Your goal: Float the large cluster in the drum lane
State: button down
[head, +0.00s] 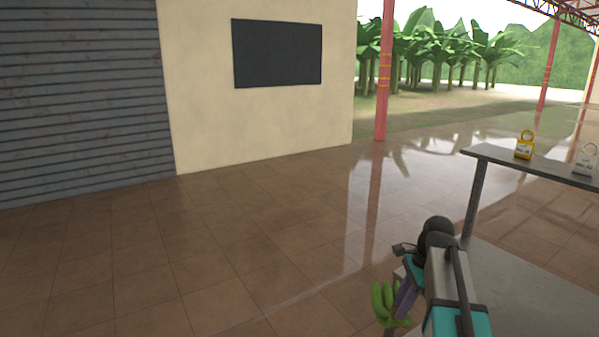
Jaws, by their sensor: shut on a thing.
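A cluster of green bananas (379,298) hangs at the lower middle right of the head view. My gripper (393,300) is at the end of my arm, shut on the banana cluster, and partly covers its right side. The cluster is held in the air, with the tiled floor seen behind it. The fingertips and the cluster's stem are mostly hidden by the gripper. I cannot tell from this view how large it is against other clusters. No drum lane or water shows in this view.
A grey table (510,160) stands at the right, with a yellow tagged item (525,149) and a white tagged item (585,161) on it. A low grey surface (530,290) lies beside my arm. A red post (384,75) stands further back. The tiled floor (190,250) at left is clear.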

jog(key=w+a+n+g, duration=0.1)
jog(key=w+a+n, duration=0.1)
jog(key=a+n, duration=0.6)
jog(key=shift+a+g, duration=0.4)
jog(key=shift+a, duration=1.3)
jog(key=shift+w+r+n, duration=0.1)
jog(key=shift+n, duration=0.2)
jog(key=shift+d, duration=0.1)
